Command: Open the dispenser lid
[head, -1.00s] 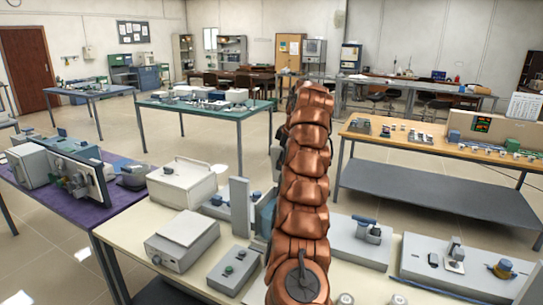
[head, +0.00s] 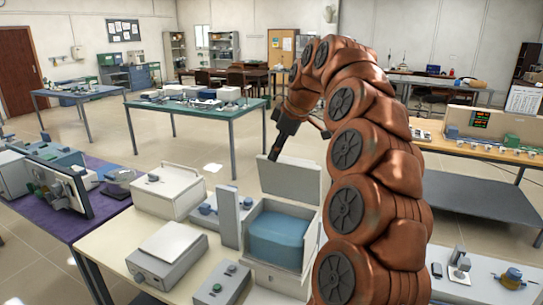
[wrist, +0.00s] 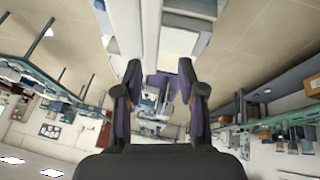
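The dispenser (head: 262,272) is a pale box on the cream table, with a blue block or filling (head: 280,238) showing in its open top. A grey panel, which looks like its lid (head: 292,182), stands raised at the back, leaning slightly. My gripper (head: 274,156) is at the panel's upper left corner; I cannot tell whether it touches. In the wrist view my gripper's two fingers (wrist: 160,76) are spread with nothing held between them. My arm hides the dispenser's right side.
A tall grey block (head: 228,215) and a blue-topped device (head: 209,207) stand left of the dispenser. A white box (head: 168,190), a flat grey instrument (head: 167,254) and a button box (head: 222,285) share the table (head: 95,245). Open floor lies behind.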

